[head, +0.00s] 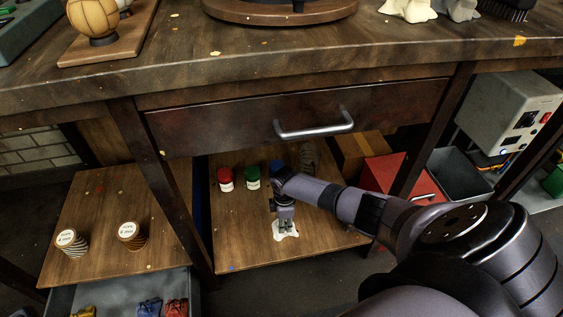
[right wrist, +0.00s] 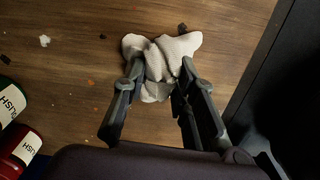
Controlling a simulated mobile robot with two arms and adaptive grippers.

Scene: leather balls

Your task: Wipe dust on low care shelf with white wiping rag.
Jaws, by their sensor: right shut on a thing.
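My right gripper (head: 286,222) reaches under the workbench and is shut on the white wiping rag (head: 287,234). The rag lies bunched on the low care shelf (head: 235,225), a wooden board below the drawer. In the right wrist view, the crumpled rag (right wrist: 158,68) is pinched between the two fingers of the gripper (right wrist: 160,85). Dark, white and orange specks lie on the wood around it, including a dark speck (right wrist: 182,28) just beyond the rag and a pale one (right wrist: 44,40) at the left. My left gripper is not in view.
A red jar (head: 225,179), a green jar (head: 252,177) and a blue jar (head: 277,168) stand towards the shelf's back. A red box (head: 392,180) is at the right. The drawer handle (head: 314,126) juts out above. The shelf's front left is clear of jars.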

